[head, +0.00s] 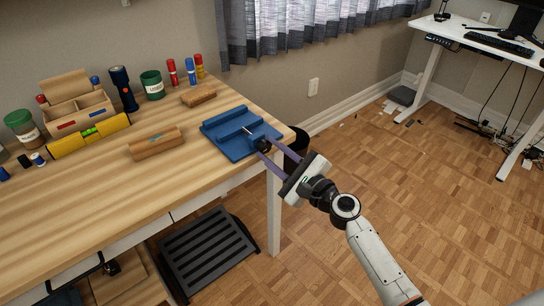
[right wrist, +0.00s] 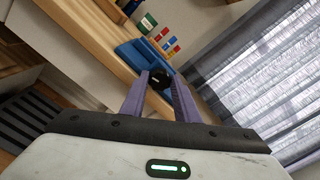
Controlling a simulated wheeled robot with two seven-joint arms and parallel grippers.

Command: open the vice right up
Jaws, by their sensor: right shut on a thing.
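The blue vice (head: 228,134) sits at the right end of the wooden bench, with its screw toward the bench edge. Its round black handle knob (head: 263,145) faces my right arm. My right gripper (head: 266,149) reaches in from the right, its purple fingers shut on the knob. In the right wrist view, the fingers (right wrist: 159,88) stand on either side of the black knob (right wrist: 160,79), with the blue vice (right wrist: 133,55) behind it. How far apart the vice jaws are is hard to tell. My left gripper is not in view.
On the wooden bench (head: 75,205) stand a wooden block (head: 156,146), a yellow level (head: 90,134), a dark flashlight (head: 122,88), a green jar (head: 152,85) and several markers. A black bin (head: 297,143) is beyond the bench's right end. The floor to the right is mostly open.

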